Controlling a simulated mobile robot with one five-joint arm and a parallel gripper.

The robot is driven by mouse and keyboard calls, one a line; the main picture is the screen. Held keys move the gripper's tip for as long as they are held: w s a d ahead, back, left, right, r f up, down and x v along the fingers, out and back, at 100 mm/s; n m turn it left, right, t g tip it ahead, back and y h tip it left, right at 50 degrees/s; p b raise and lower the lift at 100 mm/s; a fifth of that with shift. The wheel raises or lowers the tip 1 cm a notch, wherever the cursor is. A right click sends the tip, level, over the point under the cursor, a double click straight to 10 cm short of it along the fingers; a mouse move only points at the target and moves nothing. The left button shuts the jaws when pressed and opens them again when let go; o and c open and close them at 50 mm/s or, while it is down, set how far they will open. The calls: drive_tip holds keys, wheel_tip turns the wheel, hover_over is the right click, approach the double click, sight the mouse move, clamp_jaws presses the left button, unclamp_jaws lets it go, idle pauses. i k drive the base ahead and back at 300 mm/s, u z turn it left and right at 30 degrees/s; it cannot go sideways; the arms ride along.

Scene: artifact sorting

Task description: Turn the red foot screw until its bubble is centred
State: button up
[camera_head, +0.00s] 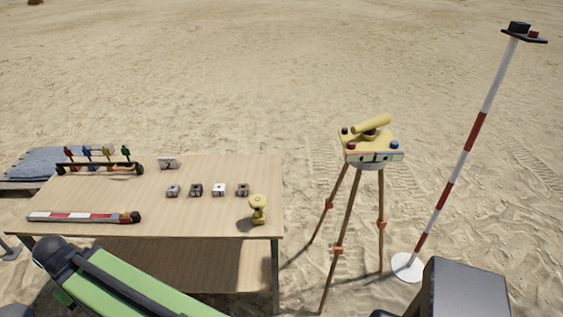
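A yellow surveying instrument (368,137) stands on a brown tripod (347,225) to the right of the table. The red foot screw (351,146) is a small knob at the left front of its base. A blue knob (395,145) sits at the right front. Small coloured bubble vials (374,157) run along the front edge below them; the bubble positions are too small to tell. A green link of my arm crosses the bottom left, well apart from the instrument. My gripper is not in view.
The wooden table (215,164) holds small blocks, a yellow stand (258,208), a rack with coloured pieces (100,166) and a striped rod (80,217). A leaning red-and-white pole (465,165) stands right of the tripod. Sand lies open behind.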

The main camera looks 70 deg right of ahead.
sight(351, 145)
drive_tip(key=u, duration=0.15)
drive_tip(key=k, duration=0.1)
drive_tip(key=u, duration=2.1)
drive_tip(key=k, duration=1.2)
drive_tip(key=z, duration=1)
drive_tip(key=i, duration=1)
drive_tip(key=u, duration=0.1)
